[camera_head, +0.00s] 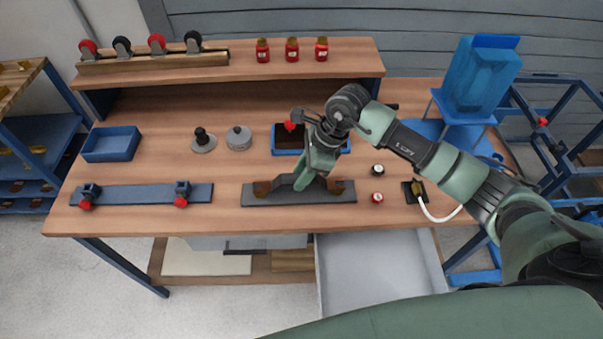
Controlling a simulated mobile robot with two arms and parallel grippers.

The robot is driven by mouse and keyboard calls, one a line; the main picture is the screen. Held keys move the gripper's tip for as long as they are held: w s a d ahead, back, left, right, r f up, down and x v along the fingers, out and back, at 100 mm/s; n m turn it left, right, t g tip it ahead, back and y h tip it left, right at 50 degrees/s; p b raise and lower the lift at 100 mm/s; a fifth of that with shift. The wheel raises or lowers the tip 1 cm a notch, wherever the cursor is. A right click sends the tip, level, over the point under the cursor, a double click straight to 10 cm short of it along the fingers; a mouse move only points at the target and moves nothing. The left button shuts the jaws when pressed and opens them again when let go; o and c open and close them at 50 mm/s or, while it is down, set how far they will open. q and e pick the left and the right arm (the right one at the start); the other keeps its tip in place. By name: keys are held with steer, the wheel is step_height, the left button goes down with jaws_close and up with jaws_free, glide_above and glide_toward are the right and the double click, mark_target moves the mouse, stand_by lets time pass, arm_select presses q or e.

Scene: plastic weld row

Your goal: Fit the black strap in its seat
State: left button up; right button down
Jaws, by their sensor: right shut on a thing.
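A dark grey plate (300,198) lies near the front edge of the bench, with a brown block (262,188) near its left end and another brown block (336,186) near its right end. A dark strap-like piece (285,181) shows between the blocks, just left of my fingers. My right gripper (304,184) points down over the middle of the plate and is shut on this dark strap. The gripper hides part of the strap, so I cannot tell whether it touches the plate or both blocks. My left gripper is not in view.
A blue-grey bar (140,196) with two red-knobbed clamps lies at left. Behind are a blue tray (111,144), grey round parts (238,138) and a blue-rimmed bin (287,140). Small round pieces (377,169) stand right of the plate. An open drawer (372,270) juts out below.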

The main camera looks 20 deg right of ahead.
stand_by(0.9)
steer(key=shift+f+b, duration=0.2)
steer(key=shift+b, duration=0.15)
steer(key=shift+f+b, duration=0.5)
steer(key=shift+b, duration=0.1)
stand_by(0.8)
steer(key=shift+f+b, duration=0.4)
steer(key=shift+b, duration=0.4)
stand_by(0.5)
steer(key=c, duration=1)
jaws_free()
steer(key=shift+o, duration=0.2)
